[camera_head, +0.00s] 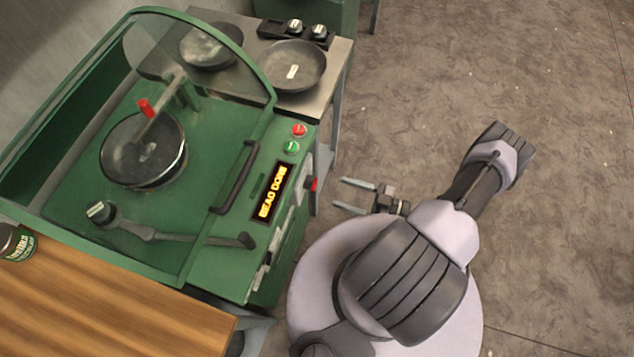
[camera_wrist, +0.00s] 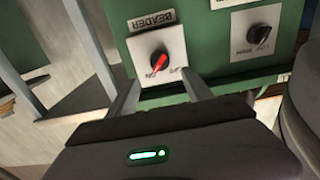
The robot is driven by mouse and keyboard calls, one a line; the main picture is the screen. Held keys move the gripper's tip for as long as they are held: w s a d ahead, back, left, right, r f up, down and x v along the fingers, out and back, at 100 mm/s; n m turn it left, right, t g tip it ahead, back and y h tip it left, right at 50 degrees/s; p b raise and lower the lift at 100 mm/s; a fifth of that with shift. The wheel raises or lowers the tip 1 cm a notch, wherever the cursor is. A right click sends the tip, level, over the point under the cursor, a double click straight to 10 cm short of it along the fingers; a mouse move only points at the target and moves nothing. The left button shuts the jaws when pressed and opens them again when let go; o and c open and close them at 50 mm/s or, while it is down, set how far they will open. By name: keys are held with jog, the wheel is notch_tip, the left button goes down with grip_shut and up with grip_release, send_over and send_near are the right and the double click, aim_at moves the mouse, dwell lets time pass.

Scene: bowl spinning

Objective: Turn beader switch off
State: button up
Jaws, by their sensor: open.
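The beader switch (camera_wrist: 158,62) is a red knob on a white plate under a BEADER label (camera_wrist: 152,20), on the green machine's side. Its red pointer lies slanted, with its lower end near the ON marking; OFF is to the right of that. In the head view the red knob (camera_head: 311,184) sticks out from the machine's right side. My gripper (camera_head: 340,194) is open and empty, just right of the knob and pointing toward it. In the wrist view my gripper's fingers (camera_wrist: 162,77) are spread below the knob, not seen touching it.
A black knob (camera_wrist: 262,34) on another white plate is right of the switch. The green machine (camera_head: 90,200) has a display (camera_head: 272,191) reading BEAD DONE, and red (camera_head: 299,130) and green (camera_head: 291,147) buttons. A stove with pans (camera_head: 294,67) stands behind. Floor to the right is clear.

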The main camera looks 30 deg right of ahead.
aim_at(311, 183)
jog(key=x, duration=0.9)
grip_shut()
jog(key=shift+f+n+b, duration=0.1)
jog(key=shift+n+b, duration=0.2)
jog(key=shift+b, duration=0.1)
jog(key=shift+s+a+f+n+b, duration=0.1)
jog(key=shift+n+b, duration=0.95)
jog(key=shift+n, duration=3.25)
jog(key=shift+s+f+n+b, duration=0.1)
jog(key=shift+n+b, duration=0.95)
jog(key=shift+n, duration=3.25)
